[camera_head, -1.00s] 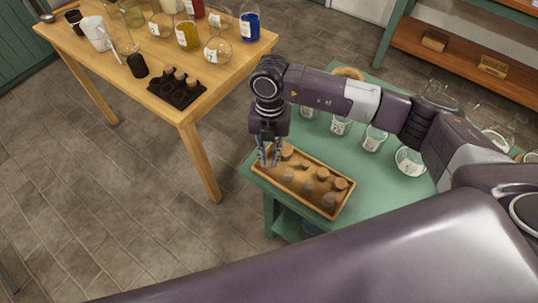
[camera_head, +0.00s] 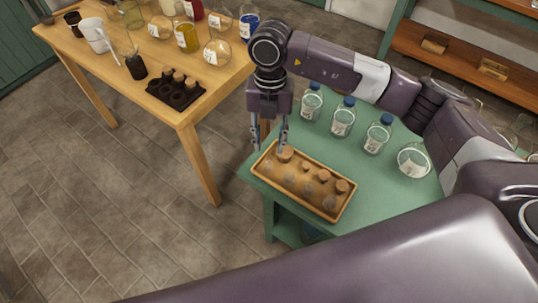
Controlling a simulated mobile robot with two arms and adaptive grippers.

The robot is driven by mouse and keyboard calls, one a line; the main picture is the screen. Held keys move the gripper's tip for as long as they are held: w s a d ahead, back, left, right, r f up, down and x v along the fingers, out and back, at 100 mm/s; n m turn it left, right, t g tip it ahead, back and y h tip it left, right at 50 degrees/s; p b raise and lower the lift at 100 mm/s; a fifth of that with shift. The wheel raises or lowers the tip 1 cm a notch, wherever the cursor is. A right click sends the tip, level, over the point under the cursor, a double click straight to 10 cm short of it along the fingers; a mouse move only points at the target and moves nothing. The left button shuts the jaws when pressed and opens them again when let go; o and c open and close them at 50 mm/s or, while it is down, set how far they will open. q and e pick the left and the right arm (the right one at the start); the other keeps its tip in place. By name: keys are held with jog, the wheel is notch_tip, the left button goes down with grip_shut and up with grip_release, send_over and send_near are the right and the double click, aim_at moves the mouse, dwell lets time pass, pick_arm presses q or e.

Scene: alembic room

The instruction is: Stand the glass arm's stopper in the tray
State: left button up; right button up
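The tray (camera_head: 335,213) is a shallow wooden tray near the left edge of the green table. Several cork-topped stoppers stand in it in a row. The stopper at its far left end (camera_head: 286,154) lies just below my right gripper. My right gripper (camera_head: 269,146) points down above the tray's far left corner, its two fingers spread apart with nothing visible between them. I cannot tell which stopper belongs to the glass arm. My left gripper is not in view.
Blue-capped bottles (camera_head: 343,117) and an open glass beaker (camera_head: 413,160) stand on the green table (camera_head: 375,185) behind the tray. A wooden table (camera_head: 215,82) at left holds a dark rack (camera_head: 176,91), mugs and jars. Shelves (camera_head: 460,50) stand at the back right.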

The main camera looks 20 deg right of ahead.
jog(key=r, duration=0.5)
jog(key=shift+w+d+r+b, duration=0.1)
jog(key=shift+w+d+b, duration=0.05)
jog(key=shift+w+b, duration=0.2)
jog(key=shift+s, duration=0.1)
